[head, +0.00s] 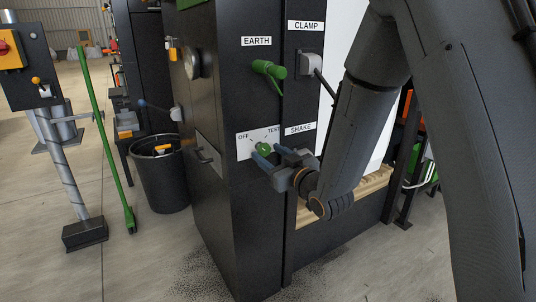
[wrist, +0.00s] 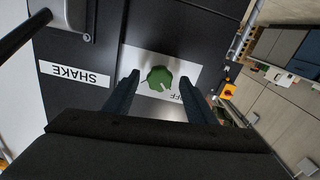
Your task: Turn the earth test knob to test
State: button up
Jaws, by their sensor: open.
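The green earth test knob (head: 263,149) sits on a white plate (head: 244,148) marked OFF at left and TEST at right, on the black cabinet front. In the wrist view the knob (wrist: 158,78) appears upside down, with a pale notch on its side toward the OFF lettering. My gripper (head: 268,154) is open in front of the plate. In the wrist view its two fingers (wrist: 160,80) stand on either side of the knob, with a visible gap on each side. I cannot tell how deep the fingertips reach. The TEST lettering is hidden in the wrist view.
A green handle (head: 268,70) under the EARTH label and a grey CLAMP lever (head: 312,66) stick out above my gripper. The SHAKE label (head: 300,129) is just right of the plate. A black bin (head: 160,180) and green pole (head: 102,140) stand left.

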jog(key=shift+w+a, duration=0.3)
jog(key=shift+w, duration=0.15)
jog(key=shift+c, duration=0.2)
jog(key=c, duration=1)
